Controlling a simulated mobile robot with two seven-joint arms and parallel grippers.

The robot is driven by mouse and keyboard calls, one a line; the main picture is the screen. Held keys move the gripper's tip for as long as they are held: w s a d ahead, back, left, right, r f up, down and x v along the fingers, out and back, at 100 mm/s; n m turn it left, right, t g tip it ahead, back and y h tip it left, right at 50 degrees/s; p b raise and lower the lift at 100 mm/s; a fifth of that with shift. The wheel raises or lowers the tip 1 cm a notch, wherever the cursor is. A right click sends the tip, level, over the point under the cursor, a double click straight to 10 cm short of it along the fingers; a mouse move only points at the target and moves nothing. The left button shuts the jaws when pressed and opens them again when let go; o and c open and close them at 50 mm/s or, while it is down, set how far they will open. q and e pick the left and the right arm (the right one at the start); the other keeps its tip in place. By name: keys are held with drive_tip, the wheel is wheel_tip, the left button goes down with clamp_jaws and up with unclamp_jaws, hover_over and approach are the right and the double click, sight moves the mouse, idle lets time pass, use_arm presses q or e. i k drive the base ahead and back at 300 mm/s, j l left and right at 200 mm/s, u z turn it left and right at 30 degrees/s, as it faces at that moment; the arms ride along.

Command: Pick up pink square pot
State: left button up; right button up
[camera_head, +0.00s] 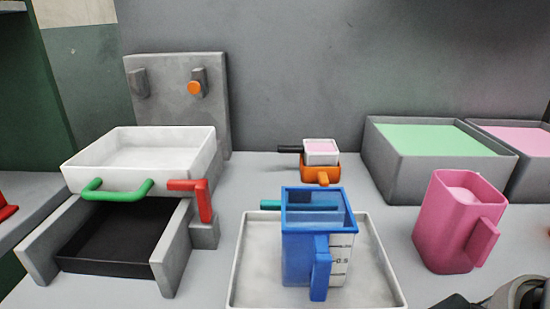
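The pink square pot (440,228) stands upright on the grey table at the right. It has a squarish open top with pale pink contents inside, and its pink handle (482,243) points to the lower right. Dark and grey parts of my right arm, perhaps with its gripper (458,301), enter at the bottom right corner, below and apart from the pot in the picture. The fingers cannot be made out there. My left gripper is not in view.
A blue measuring jug (297,258) stands on a white tray (247,272) left of the pot. Behind the pot are grey bins with green (440,138) and pink (515,138) contents. A press with a white tray (140,180) stands left. A small orange pot (322,172) sits mid-table.

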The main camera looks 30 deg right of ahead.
sight(455, 231)
drive_tip(key=z, duration=1.9)
